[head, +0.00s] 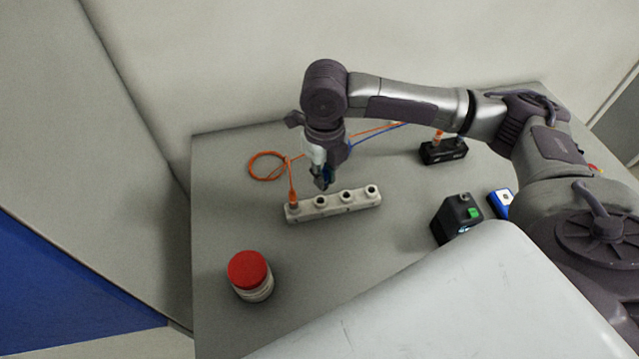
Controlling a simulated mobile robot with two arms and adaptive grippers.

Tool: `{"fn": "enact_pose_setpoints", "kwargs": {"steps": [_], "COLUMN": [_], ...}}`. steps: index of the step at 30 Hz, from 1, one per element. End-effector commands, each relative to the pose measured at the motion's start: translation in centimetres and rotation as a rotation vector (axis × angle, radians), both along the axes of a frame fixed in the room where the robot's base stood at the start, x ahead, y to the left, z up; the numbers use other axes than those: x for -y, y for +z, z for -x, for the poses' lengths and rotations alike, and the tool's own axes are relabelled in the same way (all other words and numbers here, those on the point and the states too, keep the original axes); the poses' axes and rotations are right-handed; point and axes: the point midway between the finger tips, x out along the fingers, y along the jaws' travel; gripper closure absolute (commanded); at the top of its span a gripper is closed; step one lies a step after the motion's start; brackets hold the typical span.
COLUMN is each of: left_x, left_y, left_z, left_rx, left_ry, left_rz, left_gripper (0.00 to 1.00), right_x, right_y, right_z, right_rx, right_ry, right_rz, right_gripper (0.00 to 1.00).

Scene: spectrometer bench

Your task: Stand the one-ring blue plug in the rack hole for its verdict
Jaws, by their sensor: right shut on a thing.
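My right gripper (322,184) points down just above the white rack (333,209), near its second hole from the left. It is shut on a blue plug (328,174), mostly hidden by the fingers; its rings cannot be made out. A blue cable (376,136) runs from behind the gripper to the back right. An orange plug (293,199) stands upright in the rack's leftmost hole, with its orange cable rising from it. The other rack holes to the right look empty. My left gripper is not in view.
A red-lidded jar (249,274) stands at the front left. A black box with a green patch (457,217) and a small blue-and-white device (500,203) sit to the right. A black block (443,152) holding an orange plug stands behind. The table between jar and rack is clear.

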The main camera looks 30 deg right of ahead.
Motion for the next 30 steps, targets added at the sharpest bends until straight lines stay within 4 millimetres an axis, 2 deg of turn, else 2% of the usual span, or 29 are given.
{"fn": "enact_pose_setpoints", "kwargs": {"steps": [5, 13, 25, 26, 30], "left_x": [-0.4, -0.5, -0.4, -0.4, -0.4], "left_y": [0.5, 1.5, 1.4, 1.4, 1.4], "left_z": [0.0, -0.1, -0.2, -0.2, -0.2], "left_rx": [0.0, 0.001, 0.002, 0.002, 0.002], "left_ry": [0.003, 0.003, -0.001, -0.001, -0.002], "left_rz": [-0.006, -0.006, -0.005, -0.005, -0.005], "left_gripper": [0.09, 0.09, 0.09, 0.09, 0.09], "right_x": [-1.0, -0.9, -0.9, -0.9, -0.9], "right_y": [-0.9, -4.4, -5.0, -4.9, -4.9], "right_z": [-0.2, -0.2, -0.2, -0.2, -0.2], "right_rx": [-0.002, -0.001, 0.0, 0.001, 0.0], "right_ry": [-0.002, -0.002, -0.001, -0.001, -0.001], "right_rz": [0.001, 0.002, 0.001, 0.001, 0.001], "right_gripper": [1.0, 1.0, 1.0, 0.8, 0.6]}}
